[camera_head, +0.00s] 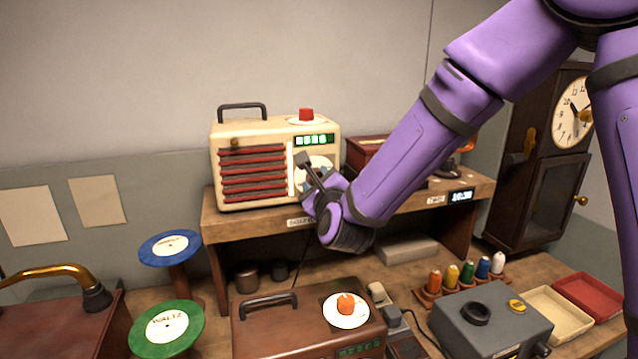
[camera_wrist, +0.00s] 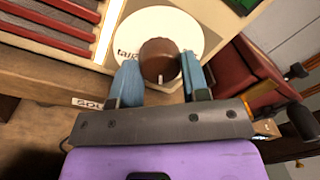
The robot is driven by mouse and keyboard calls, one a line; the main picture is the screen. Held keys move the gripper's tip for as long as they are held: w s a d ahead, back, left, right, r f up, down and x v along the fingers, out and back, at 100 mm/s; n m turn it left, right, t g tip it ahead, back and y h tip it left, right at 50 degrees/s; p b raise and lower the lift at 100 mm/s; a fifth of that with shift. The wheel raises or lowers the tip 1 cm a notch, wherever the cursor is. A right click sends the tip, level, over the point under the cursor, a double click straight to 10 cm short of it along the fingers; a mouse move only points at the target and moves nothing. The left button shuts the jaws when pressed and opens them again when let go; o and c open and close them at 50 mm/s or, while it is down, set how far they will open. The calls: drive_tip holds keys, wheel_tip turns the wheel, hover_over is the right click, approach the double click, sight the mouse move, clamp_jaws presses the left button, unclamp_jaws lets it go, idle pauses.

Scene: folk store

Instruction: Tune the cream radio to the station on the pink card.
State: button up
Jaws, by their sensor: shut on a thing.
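The cream radio (camera_head: 217,150) stands upright on the wooden shelf, with red grille slats, a dark handle and a lit green display (camera_head: 314,140) too small to read surely. A red knob (camera_head: 306,114) sits on its top. In the wrist view a brown tuning knob (camera_wrist: 158,56) with a pale pointer mark sits on a white lettered dial (camera_wrist: 185,25) on the radio's front. My gripper (camera_wrist: 160,72) has its blue fingers on either side of this knob, shut on it. In the head view my gripper (camera_head: 318,172) partly hides the dial. No pink card is recognisable.
A brown radio (camera_head: 255,335) with an orange knob stands on the lower bench. Blue (camera_head: 152,250) and green (camera_head: 150,333) disc stands are at left. A red box (camera_head: 368,152) sits close right of the cream radio. Thread spools, a grey box (camera_head: 475,335) and a clock stand at right.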

drive_tip(key=shift+f, duration=0.1)
idle(0.3)
drive_tip(key=o, duration=0.9)
drive_tip(key=shift+s, duration=0.1)
drive_tip(key=v, duration=1)
drive_tip(key=shift+s+d, duration=0.1)
drive_tip(key=shift+s, duration=0.25)
